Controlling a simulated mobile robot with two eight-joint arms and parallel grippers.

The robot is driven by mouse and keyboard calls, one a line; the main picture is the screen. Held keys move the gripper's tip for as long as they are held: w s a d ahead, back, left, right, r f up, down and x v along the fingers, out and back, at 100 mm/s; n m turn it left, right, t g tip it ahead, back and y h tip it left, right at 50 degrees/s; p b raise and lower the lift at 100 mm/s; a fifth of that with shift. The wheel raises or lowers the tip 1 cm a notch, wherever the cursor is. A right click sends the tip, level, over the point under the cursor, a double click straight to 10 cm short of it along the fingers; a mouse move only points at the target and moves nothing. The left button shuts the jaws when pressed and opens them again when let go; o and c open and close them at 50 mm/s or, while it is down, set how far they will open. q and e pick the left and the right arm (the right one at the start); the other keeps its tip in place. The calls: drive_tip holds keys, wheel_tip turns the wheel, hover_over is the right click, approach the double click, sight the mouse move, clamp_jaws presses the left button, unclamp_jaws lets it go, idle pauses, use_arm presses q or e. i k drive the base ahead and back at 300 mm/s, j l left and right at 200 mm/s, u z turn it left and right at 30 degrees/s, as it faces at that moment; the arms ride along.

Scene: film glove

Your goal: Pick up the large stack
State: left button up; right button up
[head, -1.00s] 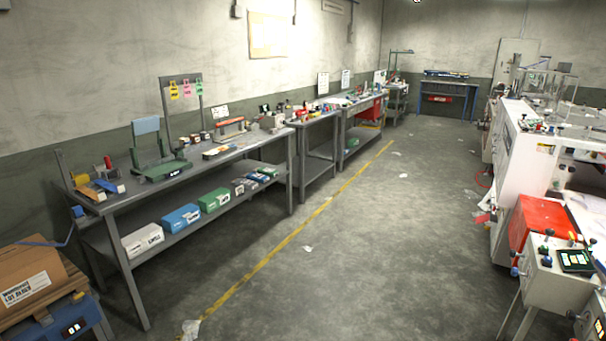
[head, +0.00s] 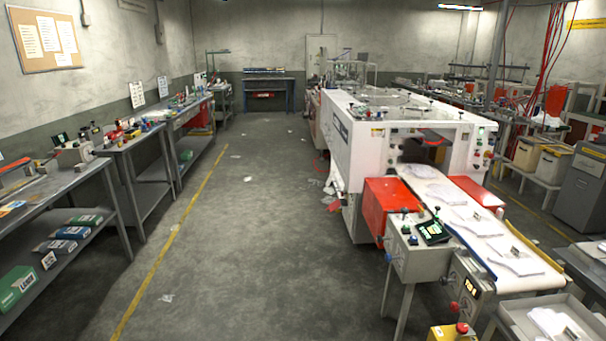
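Several flat stacks of white film pieces lie along the white conveyor belt (head: 470,230) at the right. The nearest stack (head: 514,262) lies toward the front end of the belt, another stack (head: 474,219) lies behind it, and one more (head: 423,171) is by the machine's mouth. A grey tray (head: 558,318) at the bottom right holds white pieces. I cannot tell which stack is the large one. Neither of my grippers is in view.
A large white machine (head: 350,140) stands behind the belt. A control box (head: 415,250) on legs stands left of the belt. Workbenches (head: 45,190) line the left wall. The concrete floor (head: 250,240) between is mostly clear, with scraps and a yellow line.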

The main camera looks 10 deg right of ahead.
sight(475, 221)
drive_tip(key=i+z, duration=0.3)
drive_tip(key=i, duration=0.5)
drive_tip(key=i+z, duration=0.25)
drive_tip(key=i, duration=0.55)
drive_tip(key=i+l+z, duration=0.3)
drive_tip(key=i, duration=0.4)
drive_tip(key=i+z, duration=0.3)
drive_tip(key=i, duration=0.35)
drive_tip(key=i+l+z, duration=0.15)
drive_tip(key=i+l, duration=0.25)
drive_tip(key=i, duration=0.05)
